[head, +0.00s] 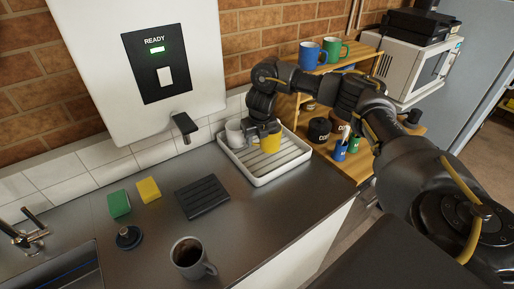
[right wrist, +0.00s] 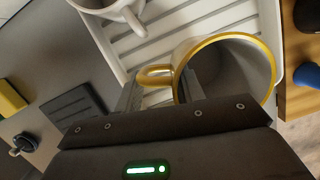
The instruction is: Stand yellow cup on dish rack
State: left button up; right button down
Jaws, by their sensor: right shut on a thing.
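The yellow cup (head: 271,144) is upright at the white dish rack (head: 262,181), a slatted tray at the back right of the counter. My right gripper (head: 262,130) is shut on the cup at its handle side. In the right wrist view the cup (right wrist: 268,75) shows a yellow rim and grey inside, with its handle (right wrist: 152,76) between my fingers (right wrist: 158,90). The cup is over the rack's slats; I cannot tell whether its base touches them. My left gripper is not in view.
A white cup (head: 234,133) stands on the rack, left of the yellow cup. A grey mug (head: 188,262), black ribbed mat (head: 202,197), and green (head: 119,204) and yellow (head: 148,190) sponges are on the counter. A white dispenser (head: 140,60) hangs behind. A wooden shelf (head: 352,52) holds mugs.

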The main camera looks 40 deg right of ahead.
aim_at(257, 144)
jog(key=shift+w+d+f, duration=0.2)
jog(key=shift+w+f, duration=0.1)
jog(key=shift+f, duration=0.1)
jog(key=shift+s+p+x, duration=0.15)
jog(key=shift+p+x, duration=0.15)
jog(key=shift+x, duration=0.6)
jog(key=shift+s+p+x, duration=0.15)
jog(key=shift+p+x, duration=0.15)
jog(key=shift+x, duration=0.6)
jog(key=c, duration=0.9)
grip_release()
jog(key=shift+f, duration=0.15)
jog(key=shift+o, duration=0.2)
